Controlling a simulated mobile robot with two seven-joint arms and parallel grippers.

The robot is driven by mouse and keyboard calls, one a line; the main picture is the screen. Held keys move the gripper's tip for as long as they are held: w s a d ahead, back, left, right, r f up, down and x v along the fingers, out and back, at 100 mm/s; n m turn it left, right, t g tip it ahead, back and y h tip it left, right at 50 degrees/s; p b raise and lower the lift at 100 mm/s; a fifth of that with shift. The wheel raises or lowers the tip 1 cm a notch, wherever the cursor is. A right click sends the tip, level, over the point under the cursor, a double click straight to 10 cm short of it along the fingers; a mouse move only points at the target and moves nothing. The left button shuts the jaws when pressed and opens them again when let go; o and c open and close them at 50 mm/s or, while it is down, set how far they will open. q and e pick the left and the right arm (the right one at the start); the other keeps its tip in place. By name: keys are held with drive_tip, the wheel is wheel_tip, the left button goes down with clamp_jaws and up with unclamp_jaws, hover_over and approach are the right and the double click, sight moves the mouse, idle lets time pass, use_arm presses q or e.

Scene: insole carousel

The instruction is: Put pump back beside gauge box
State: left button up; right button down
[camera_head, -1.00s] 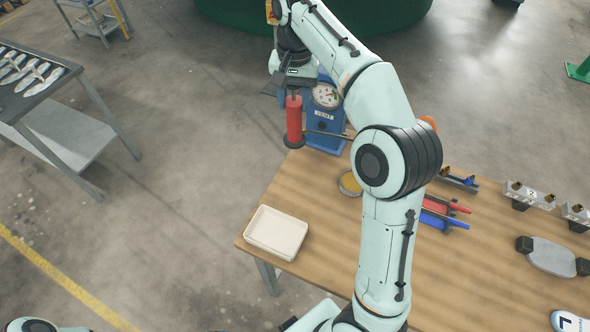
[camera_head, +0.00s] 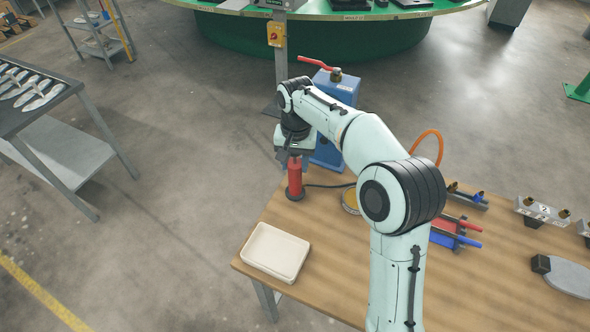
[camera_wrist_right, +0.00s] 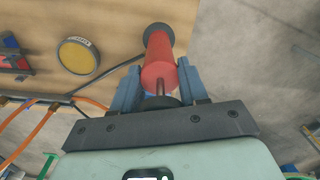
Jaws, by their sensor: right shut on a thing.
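The pump is a red cylinder (camera_head: 295,178) with a dark round base, upright at the far left edge of the wooden table. Its base looks to be at the tabletop, but I cannot tell if it touches. My right gripper (camera_head: 294,156) is above it, shut on its top. In the right wrist view the red pump (camera_wrist_right: 160,65) runs away from between the blue-grey fingers (camera_wrist_right: 158,90). The gauge box (camera_head: 328,152) is blue, with a red lever on top, just behind and right of the pump; my arm hides part of it. My left gripper is not in view.
A cream tray (camera_head: 275,252) lies at the table's near left corner. A yellow disc (camera_head: 349,199) is right of the pump, partly behind my arm. A dark hose (camera_head: 330,185) runs from the pump. Red and blue handled tools (camera_head: 455,232) lie farther right.

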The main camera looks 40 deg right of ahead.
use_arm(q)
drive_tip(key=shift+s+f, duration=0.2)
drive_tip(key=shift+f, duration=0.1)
use_arm(e)
drive_tip(key=shift+f, duration=1.35)
drive_tip(key=shift+f, duration=0.2)
drive_tip(key=c, duration=0.6)
unclamp_jaws()
wheel_tip(320, 180, up, 12)
drive_tip(key=shift+r+p, duration=0.25)
drive_tip(key=shift+p, duration=0.9)
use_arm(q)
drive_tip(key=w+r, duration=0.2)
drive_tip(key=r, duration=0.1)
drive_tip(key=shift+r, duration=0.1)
use_arm(e)
drive_tip(key=shift+s, duration=0.1)
drive_tip(key=shift+f, duration=0.1)
